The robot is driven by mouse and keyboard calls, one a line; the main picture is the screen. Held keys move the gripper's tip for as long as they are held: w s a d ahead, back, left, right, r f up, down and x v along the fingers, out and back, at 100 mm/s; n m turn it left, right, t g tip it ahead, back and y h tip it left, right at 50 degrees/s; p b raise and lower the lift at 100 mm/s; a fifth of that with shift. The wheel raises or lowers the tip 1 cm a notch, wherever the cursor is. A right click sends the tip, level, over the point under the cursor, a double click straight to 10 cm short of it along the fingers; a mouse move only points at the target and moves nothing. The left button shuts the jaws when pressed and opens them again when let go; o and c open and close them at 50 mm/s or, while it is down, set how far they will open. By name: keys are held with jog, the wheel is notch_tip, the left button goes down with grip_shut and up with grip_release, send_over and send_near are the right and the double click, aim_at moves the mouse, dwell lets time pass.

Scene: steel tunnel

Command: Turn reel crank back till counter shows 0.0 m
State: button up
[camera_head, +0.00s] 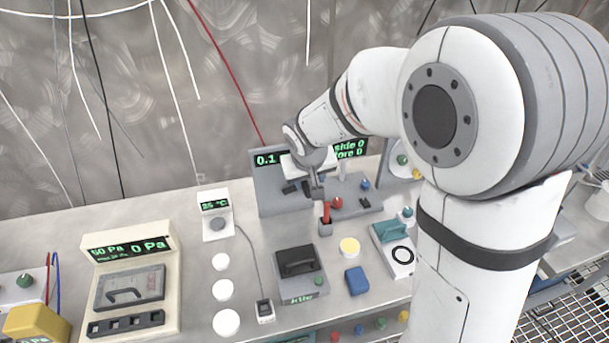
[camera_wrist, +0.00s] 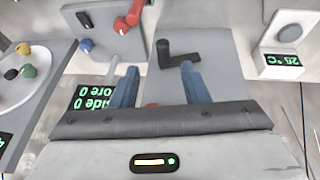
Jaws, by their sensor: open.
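The reel unit is a grey panel (camera_head: 264,191) with a green counter (camera_head: 267,160) that reads 0.1; my gripper hides the rest of the line. A black crank (camera_wrist: 178,54) stands out from this grey panel in the wrist view, with its knob at the left end of its arm. In the head view the crank (camera_head: 290,188) is a small dark shape partly behind my gripper (camera_head: 316,190). In the wrist view my gripper (camera_wrist: 158,80) is open, its two blue fingers apart. The crank lies just beyond the fingertips, and nothing is seen held.
A second display (camera_head: 349,149) with two green zero lines stands right of the reel. A red lever (camera_head: 326,213) and a red knob (camera_head: 337,202) are close by. A temperature box (camera_head: 215,221) stands left. A black-handled box (camera_head: 299,271) and blue block (camera_head: 356,281) lie in front.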

aim_at(307, 192)
jog(key=x, duration=0.8)
jog(key=shift+w+a, duration=0.1)
jog(key=shift+a, duration=0.25)
jog(key=shift+c, duration=0.2)
grip_shut()
jog(key=c, duration=0.8)
grip_release()
jog(key=shift+a, duration=0.25)
jog(key=shift+d, duration=0.2)
grip_shut()
jog(key=shift+f+b, duration=0.15)
jog(key=shift+b, duration=0.5)
